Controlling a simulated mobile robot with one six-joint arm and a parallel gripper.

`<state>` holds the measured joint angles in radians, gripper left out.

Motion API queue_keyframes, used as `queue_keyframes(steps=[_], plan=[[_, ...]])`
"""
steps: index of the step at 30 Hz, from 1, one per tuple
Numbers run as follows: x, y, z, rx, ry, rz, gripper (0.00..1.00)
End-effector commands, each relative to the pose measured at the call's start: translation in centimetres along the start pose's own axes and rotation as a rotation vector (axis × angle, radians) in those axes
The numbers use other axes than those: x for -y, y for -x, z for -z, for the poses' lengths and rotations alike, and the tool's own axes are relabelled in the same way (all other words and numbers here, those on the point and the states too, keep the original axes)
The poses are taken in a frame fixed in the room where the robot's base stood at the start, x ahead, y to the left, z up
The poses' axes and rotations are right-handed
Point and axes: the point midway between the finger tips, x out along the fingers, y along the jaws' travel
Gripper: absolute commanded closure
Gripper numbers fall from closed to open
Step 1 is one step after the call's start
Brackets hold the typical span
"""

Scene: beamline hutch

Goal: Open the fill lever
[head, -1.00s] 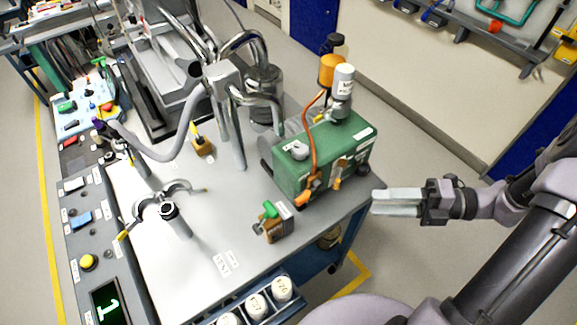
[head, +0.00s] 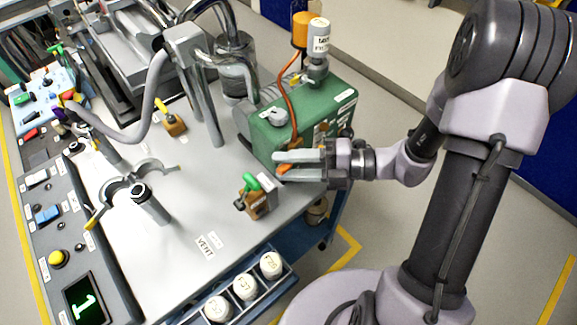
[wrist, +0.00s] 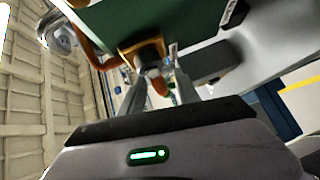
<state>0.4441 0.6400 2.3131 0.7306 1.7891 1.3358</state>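A green box (head: 310,122) stands at the right edge of the bench. A brass valve with an orange lever (head: 284,168) is on its front side; its brass body (wrist: 140,48) and the orange lever tip (wrist: 159,86) show in the wrist view. I cannot read a fill label on it. My gripper (head: 277,165) is at the front of the box, its two pale fingers apart. In the wrist view my gripper (wrist: 162,80) has the orange tip between its fingers in the picture, with gaps visible beside it. Contact cannot be told. In the head view the fingers partly hide the lever.
A green-handled valve (head: 257,196) stands on the bench just left of my gripper. A yellow-handled valve (head: 171,121) is farther back. A copper hose (head: 287,100) runs down the green box. White canisters (head: 245,286) sit in a front rack.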

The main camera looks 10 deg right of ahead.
Motion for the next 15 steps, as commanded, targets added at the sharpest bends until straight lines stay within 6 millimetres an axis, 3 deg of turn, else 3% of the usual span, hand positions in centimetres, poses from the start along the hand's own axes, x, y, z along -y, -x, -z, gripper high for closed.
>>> queue_keyframes(steps=[5,11,15], plan=[[-0.04,-0.01,0.0,0.0,0.0,0.0,0.61],[-0.03,0.01,0.0,0.0,0.0,0.0,0.97],[-0.03,0.02,0.0,0.0,0.0,0.0,1.0]])
